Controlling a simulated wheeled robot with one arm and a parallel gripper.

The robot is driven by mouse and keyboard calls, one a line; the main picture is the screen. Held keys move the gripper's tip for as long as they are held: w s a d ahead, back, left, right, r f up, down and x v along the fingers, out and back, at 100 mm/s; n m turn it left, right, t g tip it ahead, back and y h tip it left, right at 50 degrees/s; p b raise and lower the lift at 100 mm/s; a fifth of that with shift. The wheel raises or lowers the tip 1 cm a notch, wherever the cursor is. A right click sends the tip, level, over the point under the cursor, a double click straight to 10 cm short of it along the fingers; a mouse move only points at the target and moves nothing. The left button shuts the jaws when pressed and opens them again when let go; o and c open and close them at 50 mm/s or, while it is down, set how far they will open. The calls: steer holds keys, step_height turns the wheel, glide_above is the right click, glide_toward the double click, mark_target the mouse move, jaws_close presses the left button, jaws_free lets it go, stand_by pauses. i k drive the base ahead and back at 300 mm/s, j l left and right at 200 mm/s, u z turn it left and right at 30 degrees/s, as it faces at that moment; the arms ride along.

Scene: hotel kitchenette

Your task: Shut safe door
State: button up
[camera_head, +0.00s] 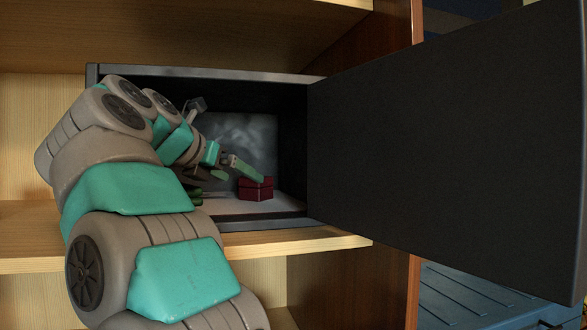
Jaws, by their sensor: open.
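The safe (315,224) is a dark grey box standing in a light wooden shelf unit, with its front open. Its door (450,150) is a large dark panel swung wide open to the right, hinged at the safe's right side. My arm reaches from the lower left into the safe's opening. My gripper (240,172) is inside the safe, open, just above and left of a dark red box (256,189) on the safe's floor. One finger is close to the box's top; I cannot tell whether it touches. My gripper is apart from the door.
Green and dark items (192,194), partly hidden by my arm, lie left of the red box. The wooden shelf (270,244) runs under the safe. A blue panelled surface (465,300) shows at lower right, below the door.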

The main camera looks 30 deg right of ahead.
mark_target(463, 149)
steer(key=k+j, duration=0.15)
steer(key=k, duration=0.35)
steer(key=k+j, duration=0.15)
steer(key=k, duration=0.3)
